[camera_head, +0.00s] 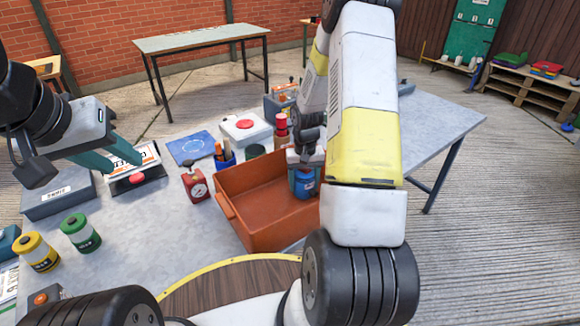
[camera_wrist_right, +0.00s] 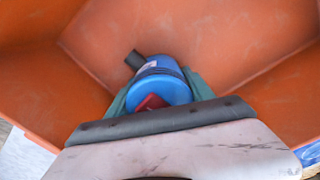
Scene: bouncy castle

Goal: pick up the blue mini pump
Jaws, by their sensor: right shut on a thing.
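The blue mini pump (camera_head: 304,184) is in the right part of the orange crate (camera_head: 243,208), partly hidden by my right arm. My right gripper (camera_head: 307,160) points down into the crate and is shut on the pump. In the right wrist view, the pump (camera_wrist_right: 160,88) sits between the two teal fingers, with a dark nozzle and a red part showing. I cannot tell whether it touches the crate floor. My left gripper (camera_head: 125,160) is open and empty, above the table at the left, near a white-and-orange box.
A red gauge device (camera_head: 195,183), a blue cup of tools (camera_head: 225,158) and a white box with a red button (camera_head: 245,127) stand by the crate. Yellow (camera_head: 38,252) and green (camera_head: 80,232) canisters stand at the left. The table's right end (camera_head: 440,125) is mostly clear.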

